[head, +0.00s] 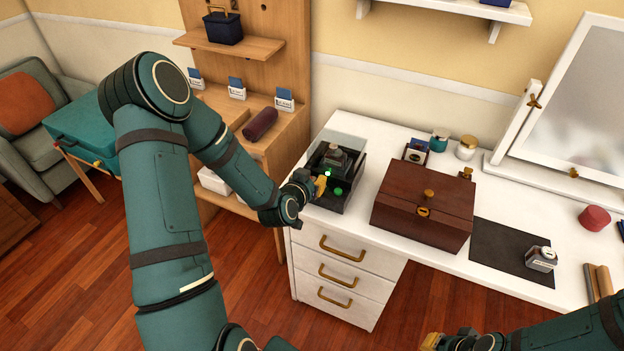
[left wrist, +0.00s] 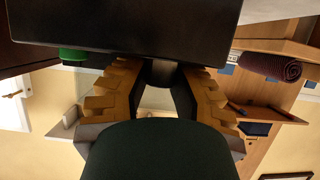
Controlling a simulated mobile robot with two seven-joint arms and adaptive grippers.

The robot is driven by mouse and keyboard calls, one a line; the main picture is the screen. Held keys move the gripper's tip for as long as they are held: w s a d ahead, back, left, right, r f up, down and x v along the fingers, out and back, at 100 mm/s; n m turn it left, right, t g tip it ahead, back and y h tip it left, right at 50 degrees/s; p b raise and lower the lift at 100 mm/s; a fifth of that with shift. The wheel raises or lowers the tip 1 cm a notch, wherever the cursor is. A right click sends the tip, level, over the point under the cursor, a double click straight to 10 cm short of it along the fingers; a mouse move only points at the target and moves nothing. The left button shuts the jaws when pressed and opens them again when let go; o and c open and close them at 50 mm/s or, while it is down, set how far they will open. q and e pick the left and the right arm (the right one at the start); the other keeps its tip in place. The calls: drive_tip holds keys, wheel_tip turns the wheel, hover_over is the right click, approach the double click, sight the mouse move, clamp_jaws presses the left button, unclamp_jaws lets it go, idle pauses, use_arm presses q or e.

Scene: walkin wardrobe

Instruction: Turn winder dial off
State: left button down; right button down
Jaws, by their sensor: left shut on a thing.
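The winder (head: 350,196) is a black box with a clear cover, standing at the left end of the white dresser top. Two green spots show on it, one lit. My left gripper (head: 320,186) is at its front left side. In the left wrist view, the winder's dark face (left wrist: 140,25) fills the top. There, the yellow fingers of my left gripper (left wrist: 161,72) are shut on a small dark dial (left wrist: 160,73) on that face. The dial's marking is hidden. My right gripper (head: 449,342) is at the bottom edge, partly cut off; its opening is unclear.
A brown wooden box (head: 424,210) stands right of the winder, with small jars (head: 466,147) behind it. Drawers (head: 342,268) with brass handles are below. A wooden shelf unit (head: 245,110) stands left.

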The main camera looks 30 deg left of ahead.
sight(313, 179)
use_arm(q)
drive_tip(key=shift+n+g+y, duration=0.4)
drive_tip(key=shift+n+y, duration=1.1)
drive_tip(key=shift+y, duration=0.3)
drive_tip(key=c, duration=0.7)
unclamp_jaws()
drive_tip(key=shift+c, duration=0.2)
wheel_tip(313, 179, up, 10)
drive_tip(key=shift+f, duration=0.1)
